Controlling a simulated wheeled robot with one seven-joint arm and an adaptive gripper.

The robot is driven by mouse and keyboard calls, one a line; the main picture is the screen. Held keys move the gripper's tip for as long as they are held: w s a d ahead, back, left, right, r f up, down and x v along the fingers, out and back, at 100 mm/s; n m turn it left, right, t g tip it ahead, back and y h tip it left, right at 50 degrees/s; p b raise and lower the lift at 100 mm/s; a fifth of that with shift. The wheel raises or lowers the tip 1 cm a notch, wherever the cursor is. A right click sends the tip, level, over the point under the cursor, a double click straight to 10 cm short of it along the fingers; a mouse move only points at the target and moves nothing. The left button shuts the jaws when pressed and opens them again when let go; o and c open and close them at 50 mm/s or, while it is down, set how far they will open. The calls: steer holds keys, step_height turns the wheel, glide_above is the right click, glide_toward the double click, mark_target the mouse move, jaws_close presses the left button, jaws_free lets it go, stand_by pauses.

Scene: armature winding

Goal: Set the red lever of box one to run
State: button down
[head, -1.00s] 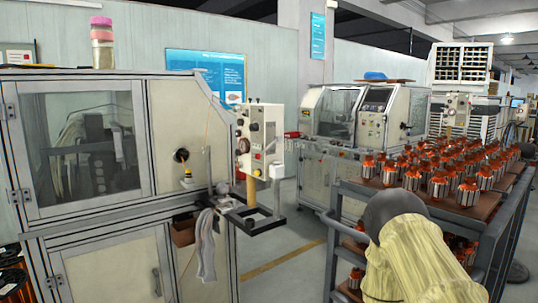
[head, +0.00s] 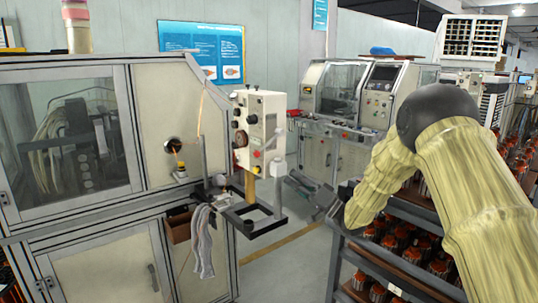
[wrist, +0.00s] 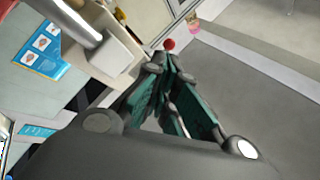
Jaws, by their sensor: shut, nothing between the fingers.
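A white control box (head: 257,135) with several knobs stands on a post beside the left machine. In the wrist view a red ball (wrist: 169,44) shows just beyond my fingertips, beside a beige box (wrist: 115,52). I cannot tell whether it is the lever's end, nor the lever's setting. My gripper (wrist: 163,64) is shut and empty, its tips close to the ball; contact is unclear. In the head view my gripper (head: 290,180) is small and dark, right of the control box.
A rack (head: 405,268) holding orange armatures stands right, under my arm. A second machine (head: 375,95) stands behind. Open floor (head: 285,265) lies between.

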mark_target(261, 151)
steer(key=p+x, duration=0.1)
steer(key=x, duration=0.2)
steer(key=r+p+x, duration=0.1)
steer(key=x, duration=0.3)
steer(key=s+p+x, duration=0.1)
steer(key=p+x, duration=0.1)
steer(key=x, duration=0.1)
steer(key=shift+r, duration=0.5)
steer(key=shift+w, duration=0.15)
steer(key=shift+w+f, duration=0.1)
steer(key=shift+f, duration=0.05)
